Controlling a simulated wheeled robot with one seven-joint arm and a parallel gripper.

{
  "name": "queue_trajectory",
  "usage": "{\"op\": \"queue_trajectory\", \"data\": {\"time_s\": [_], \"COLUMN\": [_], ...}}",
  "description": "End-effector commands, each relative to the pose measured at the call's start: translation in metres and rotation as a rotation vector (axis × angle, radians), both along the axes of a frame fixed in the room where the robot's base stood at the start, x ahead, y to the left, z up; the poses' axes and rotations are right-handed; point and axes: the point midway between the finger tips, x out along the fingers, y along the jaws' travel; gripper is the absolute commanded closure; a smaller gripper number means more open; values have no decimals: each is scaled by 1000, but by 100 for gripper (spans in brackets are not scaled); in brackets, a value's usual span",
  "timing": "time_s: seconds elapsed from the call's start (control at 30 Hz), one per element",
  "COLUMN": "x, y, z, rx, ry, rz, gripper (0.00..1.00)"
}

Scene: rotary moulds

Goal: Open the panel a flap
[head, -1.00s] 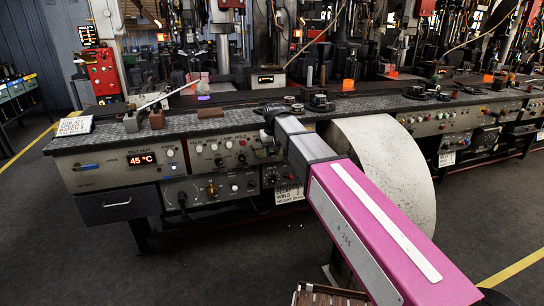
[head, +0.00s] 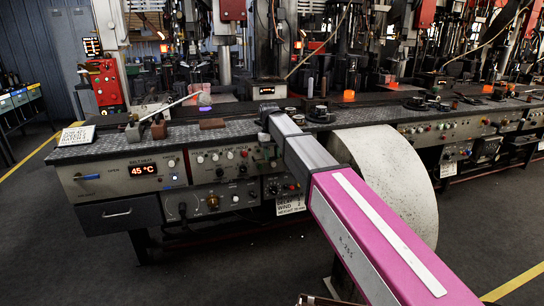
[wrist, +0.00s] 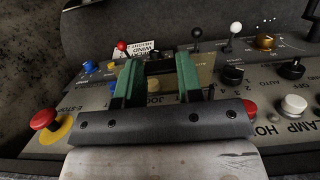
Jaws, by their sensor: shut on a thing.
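My gripper (head: 265,156) is at the front control panel (head: 219,163) of the near machine, at the panel's right end. The bar seems to be the edge of the flap. A tan, see-through-looking plate (wrist: 206,72) beside the fingers may be part of this flap. The fingers hide most of it, so I cannot tell how far it is raised. A JOG label with blue and yellow buttons shows beneath.
A red E-stop button (wrist: 44,118) on a yellow disc and a white knob (wrist: 294,105) flank the gripper. A pale round drum (head: 398,170) stands close right of my arm. A drawer (head: 115,214) is at lower left. The floor in front is clear.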

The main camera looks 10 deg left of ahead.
Motion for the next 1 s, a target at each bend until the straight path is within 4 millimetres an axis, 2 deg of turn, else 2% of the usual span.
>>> {"op": "queue_trajectory", "data": {"time_s": [0.17, 0.2, 0.27, 0.67, 1.0], "x": [1, 1, 1, -2, -13], "y": [1, 1, 1, -1, -8], "z": [-1, -1, -1, -2, -18], "rx": [2, 2, 2, 13, 131], "ry": [-3, -3, -3, -21, -214], "rz": [0, 0, 0, 0, 0], "gripper": [100, 60, 40, 40, 40]}}
